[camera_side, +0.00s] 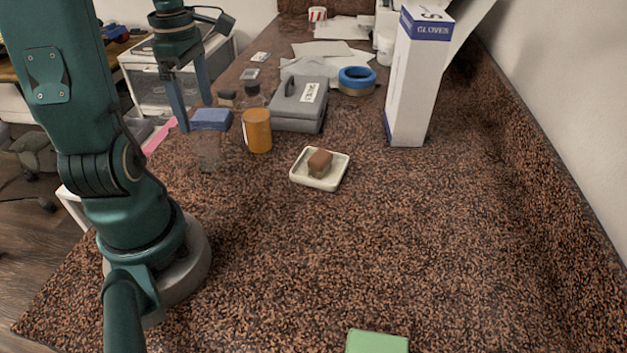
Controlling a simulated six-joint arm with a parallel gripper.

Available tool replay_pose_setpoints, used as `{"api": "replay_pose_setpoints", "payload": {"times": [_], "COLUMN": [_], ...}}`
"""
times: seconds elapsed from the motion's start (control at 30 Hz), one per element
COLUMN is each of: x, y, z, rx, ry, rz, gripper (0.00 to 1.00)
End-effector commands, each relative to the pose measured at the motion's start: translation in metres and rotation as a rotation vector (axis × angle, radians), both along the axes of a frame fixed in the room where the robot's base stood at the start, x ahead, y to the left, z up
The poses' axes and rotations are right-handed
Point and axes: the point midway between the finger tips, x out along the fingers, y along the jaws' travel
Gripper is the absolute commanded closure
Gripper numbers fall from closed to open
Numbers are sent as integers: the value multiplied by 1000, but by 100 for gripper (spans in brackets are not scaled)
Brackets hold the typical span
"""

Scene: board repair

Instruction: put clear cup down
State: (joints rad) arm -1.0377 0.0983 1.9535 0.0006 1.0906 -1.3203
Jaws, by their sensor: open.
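The clear cup (209,155) is a faint see-through shape at the left side of the speckled counter, just left of the orange jar. A flat blue piece (211,119) shows directly above it; I cannot tell if it rests on the cup or lies behind it. My gripper (197,117) is open, pointing down, with its fingertips at the blue piece's left and upper edge. I see nothing held between the fingers. The cup's base seems to be at counter level, but its outline is too faint to be sure.
An orange jar (257,131) stands close right of the cup, with a grey case (299,104) behind it. A tall glove box (414,85) and blue tape (357,77) stand farther back. The front counter is mostly clear.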

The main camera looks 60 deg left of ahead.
Motion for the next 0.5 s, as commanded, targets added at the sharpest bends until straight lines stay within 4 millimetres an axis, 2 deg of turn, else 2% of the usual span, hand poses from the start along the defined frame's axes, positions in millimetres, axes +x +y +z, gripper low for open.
{"api": "replay_pose_setpoints", "payload": {"times": [0.1,0.27,0.37,0.5], "x": [0,4,15,31], "y": [0,-6,-27,-78], "z": [13,22,28,38], "rx": [3,12,48,146], "ry": [-1,-8,-28,-80], "rz": [0,-61,-260,-758], "gripper": [0,0,0,0]}}
